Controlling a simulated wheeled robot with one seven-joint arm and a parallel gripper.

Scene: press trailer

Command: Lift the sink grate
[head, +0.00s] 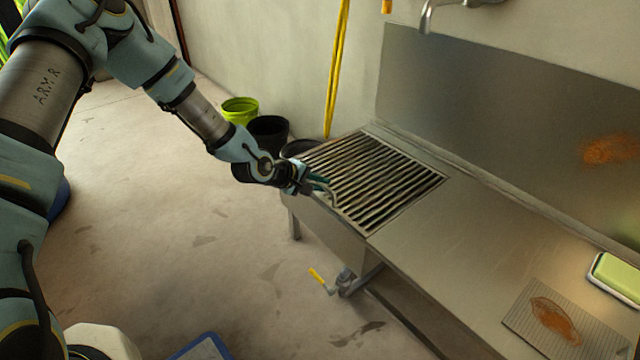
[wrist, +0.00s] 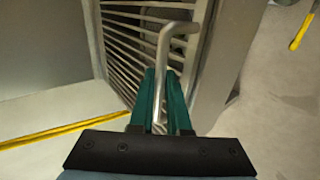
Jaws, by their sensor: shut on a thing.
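The sink grate (head: 375,178) is a panel of dark, slanted metal bars set in the left part of the steel sink unit. In the wrist view the grate's bars (wrist: 142,22) run behind my fingers. A bent metal handle (wrist: 163,50) stands at the grate's near edge. My gripper (head: 322,188) is at the left front edge of the grate. Its teal fingers (wrist: 161,98) are shut on the handle. The grate appears to lie in its frame; I cannot tell whether it is raised at all.
The steel counter (head: 450,240) extends right, with a ribbed mat (head: 520,312) and a green sponge (head: 618,272) in a tray. Black (head: 268,132) and green (head: 240,108) buckets stand behind. A yellow-handled valve (head: 318,275) is below the sink. The floor at left is mostly clear.

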